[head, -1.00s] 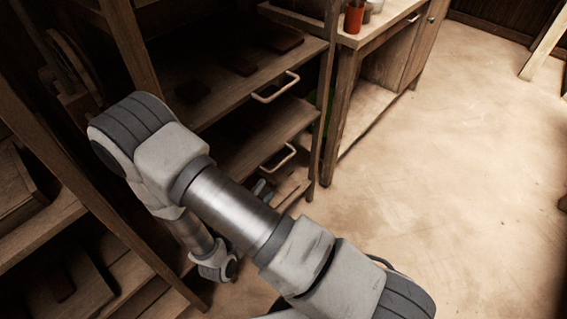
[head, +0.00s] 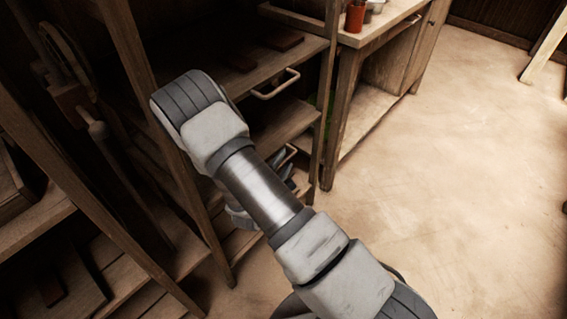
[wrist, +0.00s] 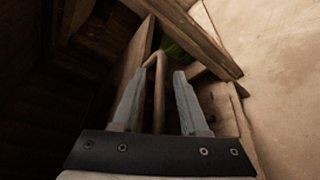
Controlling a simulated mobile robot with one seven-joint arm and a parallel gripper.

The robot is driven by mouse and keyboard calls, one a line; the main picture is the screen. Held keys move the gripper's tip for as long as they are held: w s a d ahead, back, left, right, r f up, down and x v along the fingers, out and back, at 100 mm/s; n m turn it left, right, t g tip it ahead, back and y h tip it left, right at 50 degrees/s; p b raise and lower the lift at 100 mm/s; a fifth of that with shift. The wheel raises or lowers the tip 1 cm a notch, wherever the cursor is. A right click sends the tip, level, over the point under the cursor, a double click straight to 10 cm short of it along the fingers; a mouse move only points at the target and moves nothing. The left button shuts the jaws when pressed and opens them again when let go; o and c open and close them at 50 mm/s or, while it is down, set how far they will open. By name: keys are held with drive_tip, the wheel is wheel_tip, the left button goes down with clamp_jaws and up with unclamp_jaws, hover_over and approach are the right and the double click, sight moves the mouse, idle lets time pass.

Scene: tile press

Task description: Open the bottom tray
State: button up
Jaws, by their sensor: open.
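The lower tray's pale bar handle (head: 291,148) shows in the head view, partly hidden by my arm and gripper. My gripper (head: 287,164) is low at the front of the rack, right at this handle. In the wrist view my gripper (wrist: 156,82) is open, with one finger on each side of the handle bar (wrist: 159,85). I cannot tell whether either finger touches the bar. The tray's board (wrist: 132,52) lies left of the handle in the wrist view. My arm hides most of this tray in the head view.
An upper tray (head: 262,66) with its own handle (head: 275,84) sits above, holding dark tiles. The rack's wooden post (head: 327,110) stands close on the right. A workbench (head: 376,42) with a red cup (head: 355,16) is beyond it. The floor (head: 440,190) at right is clear.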

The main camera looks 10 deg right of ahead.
clamp_jaws()
idle(1.4)
